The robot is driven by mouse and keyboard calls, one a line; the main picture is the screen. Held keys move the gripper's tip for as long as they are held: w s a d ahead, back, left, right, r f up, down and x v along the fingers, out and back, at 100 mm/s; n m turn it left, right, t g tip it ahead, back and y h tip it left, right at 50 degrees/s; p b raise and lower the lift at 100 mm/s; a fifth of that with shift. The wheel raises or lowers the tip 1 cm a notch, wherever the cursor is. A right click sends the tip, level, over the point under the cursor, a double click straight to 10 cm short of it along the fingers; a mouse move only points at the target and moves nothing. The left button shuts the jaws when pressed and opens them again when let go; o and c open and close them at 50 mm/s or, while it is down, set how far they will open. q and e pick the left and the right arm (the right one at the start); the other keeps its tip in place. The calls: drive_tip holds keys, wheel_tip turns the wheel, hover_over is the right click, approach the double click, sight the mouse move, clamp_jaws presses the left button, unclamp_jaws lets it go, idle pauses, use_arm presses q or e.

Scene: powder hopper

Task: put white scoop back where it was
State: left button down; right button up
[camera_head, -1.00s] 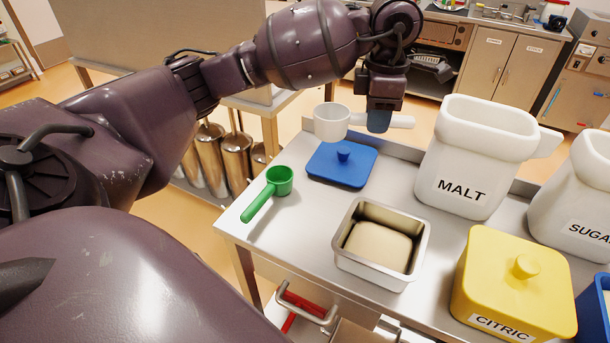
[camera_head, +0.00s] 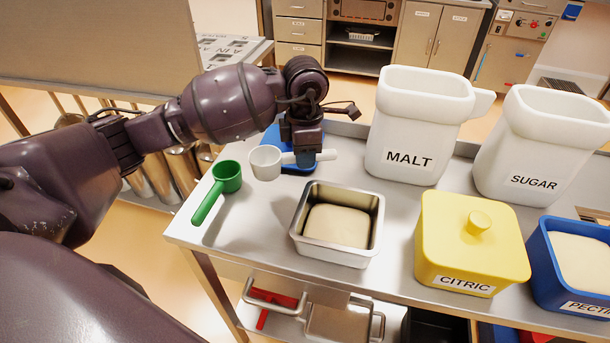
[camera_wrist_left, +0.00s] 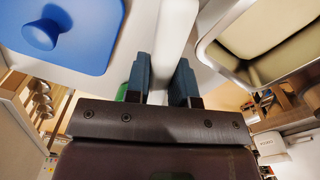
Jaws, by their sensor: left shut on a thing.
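The white scoop (camera_head: 266,163) is in my left gripper (camera_head: 305,159), which is shut on its handle. In the head view its cup points left, between the green scoop and the metal tin, and the handle end sticks out to the right. It looks low over the table; I cannot tell whether it touches. In the left wrist view the white handle (camera_wrist_left: 174,45) runs between the two blue-grey fingers (camera_wrist_left: 163,82). The cup is hidden there. My right gripper is not in view.
A green scoop (camera_head: 228,178) lies left of the white one. A blue lid (camera_head: 273,138), also in the wrist view (camera_wrist_left: 85,25), lies behind my gripper. A metal tin (camera_head: 337,256) of pale powder is in front. MALT (camera_head: 410,140), SUGAR (camera_head: 530,160), yellow CITRIC (camera_head: 465,240) and blue PECTIN (camera_head: 545,270) containers stand right.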

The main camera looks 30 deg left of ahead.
use_arm(q)
drive_tip(key=shift+f, duration=1.3)
wheel_tip(320, 180, down, 4)
drive_tip(key=shift+r+b, duration=0.15)
drive_tip(key=shift+b, duration=0.2)
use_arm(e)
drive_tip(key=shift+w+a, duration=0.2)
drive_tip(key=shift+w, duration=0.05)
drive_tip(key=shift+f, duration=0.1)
use_arm(q)
drive_tip(key=c, duration=1.3)
unclamp_jaws()
drive_tip(key=shift+o, duration=0.2)
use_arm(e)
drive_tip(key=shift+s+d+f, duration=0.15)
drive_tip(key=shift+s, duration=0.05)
